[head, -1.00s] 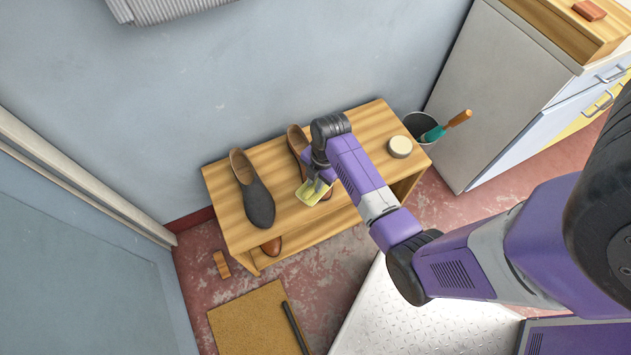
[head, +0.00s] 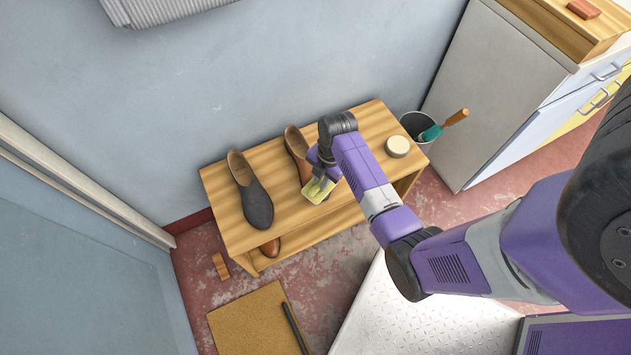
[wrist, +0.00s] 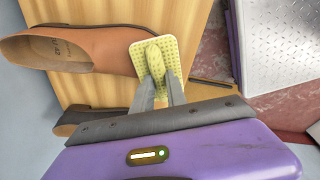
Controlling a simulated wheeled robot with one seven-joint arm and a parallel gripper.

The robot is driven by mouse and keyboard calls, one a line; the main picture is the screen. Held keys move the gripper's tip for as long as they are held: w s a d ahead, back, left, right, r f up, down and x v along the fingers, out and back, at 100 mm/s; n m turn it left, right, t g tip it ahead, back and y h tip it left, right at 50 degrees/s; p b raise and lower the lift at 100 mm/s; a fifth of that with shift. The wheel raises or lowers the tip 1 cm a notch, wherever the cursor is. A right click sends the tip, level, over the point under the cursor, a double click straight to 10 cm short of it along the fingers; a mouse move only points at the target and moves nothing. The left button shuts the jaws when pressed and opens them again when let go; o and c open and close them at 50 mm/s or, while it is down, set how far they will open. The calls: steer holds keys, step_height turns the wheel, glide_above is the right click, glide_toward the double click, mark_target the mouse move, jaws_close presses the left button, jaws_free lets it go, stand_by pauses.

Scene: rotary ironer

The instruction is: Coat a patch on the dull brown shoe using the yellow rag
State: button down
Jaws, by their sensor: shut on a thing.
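The brown shoe (head: 297,142) lies on the wooden bench, its toe end partly hidden behind my arm in the head view. In the wrist view the brown shoe (wrist: 100,48) lies with its opening at the left and its toe towards the rag. My gripper (wrist: 160,82) is shut on the yellow rag (wrist: 143,48), a textured square pad pinched in the middle. The rag (head: 318,190) is over the toe end of the shoe. I cannot tell whether it touches the leather.
The wooden bench (head: 222,190) also bears a dark grey shoe (head: 256,200) at the left and a round pale tin (head: 398,147) at the right. A bucket (head: 412,122) with a green-bladed tool stands beside the bench. A brush (head: 221,266) lies on the floor.

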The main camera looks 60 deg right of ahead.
mark_target(314, 187)
steer(key=shift+s+d+f+p, duration=0.15)
steer(key=shift+s+d, duration=0.4)
steer(key=shift+d, duration=0.3)
steer(key=shift+s+d+r+p, duration=0.1)
steer(key=shift+s+d+p, duration=0.05)
steer(key=shift+s+d, duration=0.55)
steer(key=shift+w+d+f, duration=0.1)
steer(key=shift+w, duration=0.05)
steer(key=shift+w+a+f+p, duration=0.1)
steer(key=shift+w+a+p, duration=0.15)
steer(key=shift+w+a, duration=0.55)
steer(key=shift+w+a+p, duration=0.2)
steer(key=shift+w+a, duration=0.25)
steer(key=shift+a, duration=0.6)
steer(key=shift+w+a+f+p, duration=0.1)
steer(key=shift+w+a+p, duration=0.15)
steer(key=shift+w+a, duration=0.55)
steer(key=shift+s+a, duration=0.15)
steer(key=shift+s, duration=0.05)
steer(key=shift+r, duration=0.1)
steer(key=r+p, duration=0.6)
steer(key=shift+s, duration=0.3)
